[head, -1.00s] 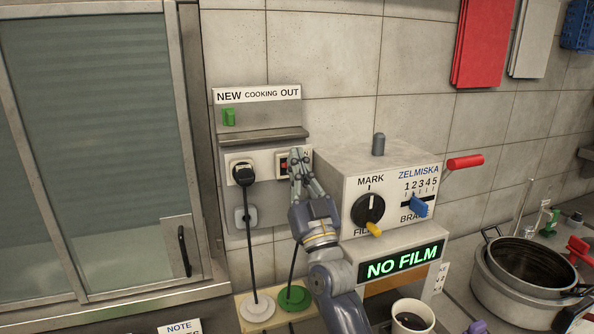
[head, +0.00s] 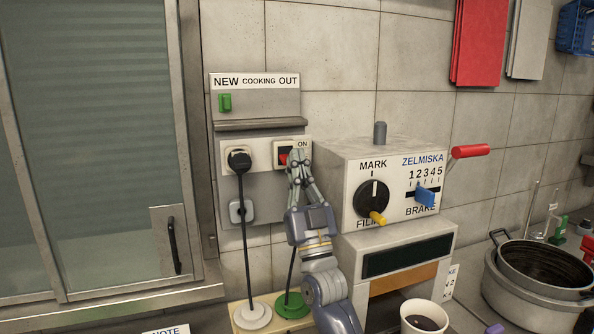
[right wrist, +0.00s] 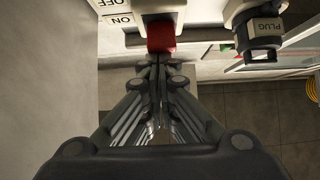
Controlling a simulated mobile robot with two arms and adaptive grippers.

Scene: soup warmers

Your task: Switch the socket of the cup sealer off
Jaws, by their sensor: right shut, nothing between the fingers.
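The cup sealer (head: 345,163), a grey box marked ZELMISKA, stands on the counter against the wall, and its display (head: 408,257) is dark. Left of it on the wall is the socket's white plate (head: 280,147) with an ON label. Its red rocker switch (head: 283,159) shows beside my fingers. In the right wrist view the red switch (right wrist: 161,37) is just beyond my fingertips, with OFF and ON labels at its left. My right gripper (head: 297,155) is shut and empty, its tips at or very near the switch; contact is unclear. My left gripper is out of view.
A black plug (head: 239,159) sits in the neighbouring socket, its cable hanging to a white disc (head: 254,316). A green disc (head: 292,305) is beside it. A cup of dark liquid (head: 424,319) stands before the sealer. A large pot (head: 541,298) is at right.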

